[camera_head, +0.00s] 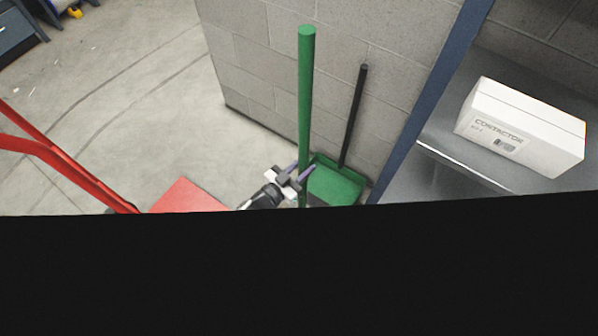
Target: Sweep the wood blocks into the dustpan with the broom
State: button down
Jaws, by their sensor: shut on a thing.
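The broom's green handle (306,100) stands nearly upright in the middle of the view. Its lower end and head are hidden behind the black area at the bottom. My gripper (303,174) is shut on the broom handle low down, with one purple finger showing on either side. The green dustpan (337,184) with a black upright handle (354,115) is just right of and behind the broom, against the block wall. No wood blocks show in this view.
A grey block wall (260,60) stands behind the broom. A blue post (425,105) and a shelf with a white box (525,125) are at the right. A red cart (185,198) with red rails is at the lower left. Open concrete floor (150,90) lies at the left.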

jog(key=w+a+b+x, duration=0.1)
jog(key=b+x, duration=0.3)
jog(key=x, duration=0.7)
jog(key=w+a+b+x, duration=0.2)
jog(key=b+x, duration=0.3)
jog(key=x, duration=0.6)
jog(key=shift+r, duration=0.45)
dwell(0.8)
jog(key=shift+w, duration=0.15)
notch_tip(320, 180, up, 6)
jog(key=s+a+p, duration=0.2)
jog(key=p, duration=0.4)
jog(key=s+a+r+p, duration=0.3)
jog(key=s+a+p, duration=0.5)
jog(key=s, duration=0.7)
jog(key=shift+a+p, duration=0.35)
jog(key=shift+a, duration=0.8)
dwell(0.5)
